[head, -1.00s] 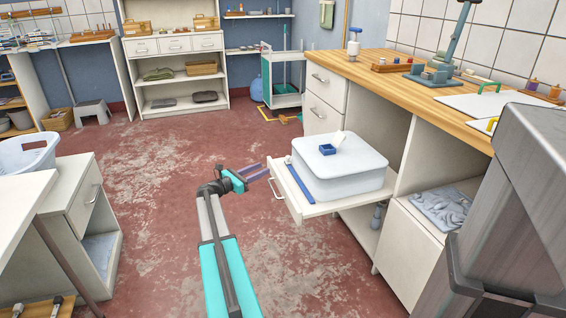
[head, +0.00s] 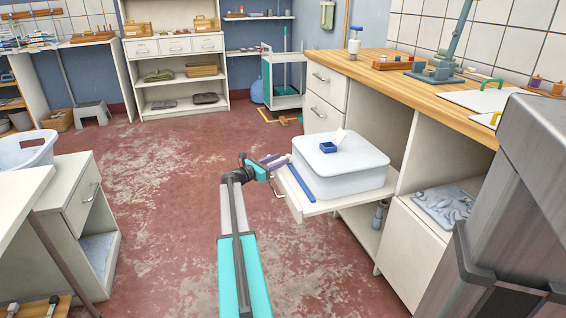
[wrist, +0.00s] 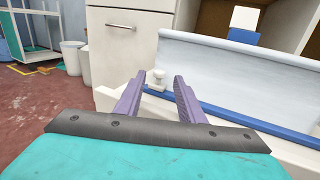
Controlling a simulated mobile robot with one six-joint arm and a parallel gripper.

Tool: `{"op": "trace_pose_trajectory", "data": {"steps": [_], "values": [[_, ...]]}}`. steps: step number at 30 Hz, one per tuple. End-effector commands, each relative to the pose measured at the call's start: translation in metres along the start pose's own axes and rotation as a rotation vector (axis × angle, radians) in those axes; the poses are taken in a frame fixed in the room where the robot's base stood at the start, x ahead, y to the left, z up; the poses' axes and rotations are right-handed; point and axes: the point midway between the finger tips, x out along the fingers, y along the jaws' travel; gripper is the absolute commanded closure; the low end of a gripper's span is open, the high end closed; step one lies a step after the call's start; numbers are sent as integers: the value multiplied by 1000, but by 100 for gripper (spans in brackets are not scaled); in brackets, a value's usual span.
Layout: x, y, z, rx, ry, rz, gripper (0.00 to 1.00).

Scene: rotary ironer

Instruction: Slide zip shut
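A pale grey-white box-shaped case (head: 340,178) sits on a pulled-out white board (head: 325,206) with a handle. A blue strip (head: 300,190), which looks like the zip track, runs along its near left side; it also shows in the wrist view (wrist: 250,120). A small white knob (wrist: 158,76), perhaps the zip slider, stands at the strip's far end. My gripper (head: 283,160) is beside that end. In the wrist view its two purple fingers are apart, with the knob showing between and just beyond their tips. Contact cannot be told.
The wooden counter (head: 430,85) and white drawers (head: 324,100) stand behind. A grey machine (head: 510,220) fills the right.

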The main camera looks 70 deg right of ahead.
Motion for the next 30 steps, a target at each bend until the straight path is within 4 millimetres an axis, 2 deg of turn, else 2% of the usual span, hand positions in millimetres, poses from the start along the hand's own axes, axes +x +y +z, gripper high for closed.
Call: {"op": "trace_pose_trajectory", "data": {"steps": [3,7,19,20,26,30], "values": [[15,1,-2,0,0,-1,64],[26,0,-1,0,0,-1,64],[31,0,0,0,0,0,64],[31,0,0,0,0,0,66],[31,0,0,0,0,0,100],[31,0,0,0,0,-1,100]]}}
